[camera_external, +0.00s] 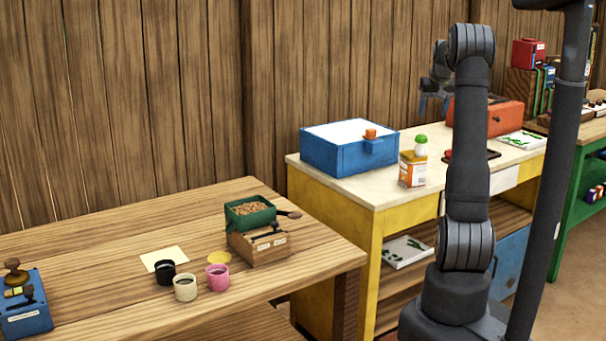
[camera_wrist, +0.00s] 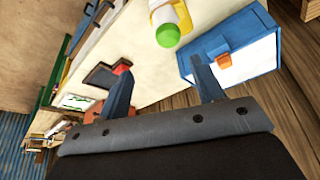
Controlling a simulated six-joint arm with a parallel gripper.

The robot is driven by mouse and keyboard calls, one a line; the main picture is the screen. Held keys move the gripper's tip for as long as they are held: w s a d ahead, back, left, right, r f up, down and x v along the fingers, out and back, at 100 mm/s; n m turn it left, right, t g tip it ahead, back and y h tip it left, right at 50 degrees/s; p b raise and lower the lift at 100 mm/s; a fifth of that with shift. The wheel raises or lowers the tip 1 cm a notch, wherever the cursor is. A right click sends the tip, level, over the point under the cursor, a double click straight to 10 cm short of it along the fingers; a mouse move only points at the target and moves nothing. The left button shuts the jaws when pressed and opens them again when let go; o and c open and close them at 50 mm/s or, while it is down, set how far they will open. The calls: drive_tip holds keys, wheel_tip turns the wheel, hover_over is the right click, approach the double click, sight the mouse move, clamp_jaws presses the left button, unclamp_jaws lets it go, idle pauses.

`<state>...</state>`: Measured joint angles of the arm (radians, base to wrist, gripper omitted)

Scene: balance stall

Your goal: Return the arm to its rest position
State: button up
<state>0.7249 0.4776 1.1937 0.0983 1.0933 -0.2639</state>
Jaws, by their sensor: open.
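My arm (camera_external: 468,170) stands upright in front of the yellow bench in the external view. My gripper (camera_external: 434,103) is partly hidden behind the arm's upper links, above the yellow bench (camera_external: 372,197). In the wrist view my gripper (camera_wrist: 163,88) shows two blue-grey fingers spread apart with nothing between them. Below the fingers lie the pale bench top and the edge of a blue box with a white top (camera_wrist: 240,52).
On the yellow bench stand the blue box (camera_external: 340,158), a green-capped bottle (camera_external: 420,146), an orange-white carton (camera_external: 412,170) and a red-orange box (camera_external: 502,117). A wooden table (camera_external: 90,238) with cups (camera_external: 217,278) is at left. A dark post (camera_external: 556,170) rises at right.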

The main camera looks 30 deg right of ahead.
drive_tip(key=w+a+f+n+y, duration=0.1)
drive_tip(key=w+a+f+n, duration=0.2)
drive_tip(key=w+a, duration=0.75)
drive_tip(key=w+a+f+n+y, duration=0.1)
drive_tip(key=w+a+f+n, duration=0.45)
drive_tip(key=a, duration=0.85)
drive_tip(key=w+a+f+n+y, duration=0.1)
drive_tip(key=w+a+n, duration=0.1)
drive_tip(key=a, duration=1.2)
drive_tip(key=w+a+f+n+y, duration=0.1)
drive_tip(key=w+a+f+n, duration=0.1)
drive_tip(key=a, duration=1.2)
drive_tip(key=shift+w+a+f+y, duration=0.25)
drive_tip(key=shift+w+a+y, duration=0.05)
drive_tip(key=shift+w, duration=0.5)
drive_tip(key=shift+o, duration=0.5)
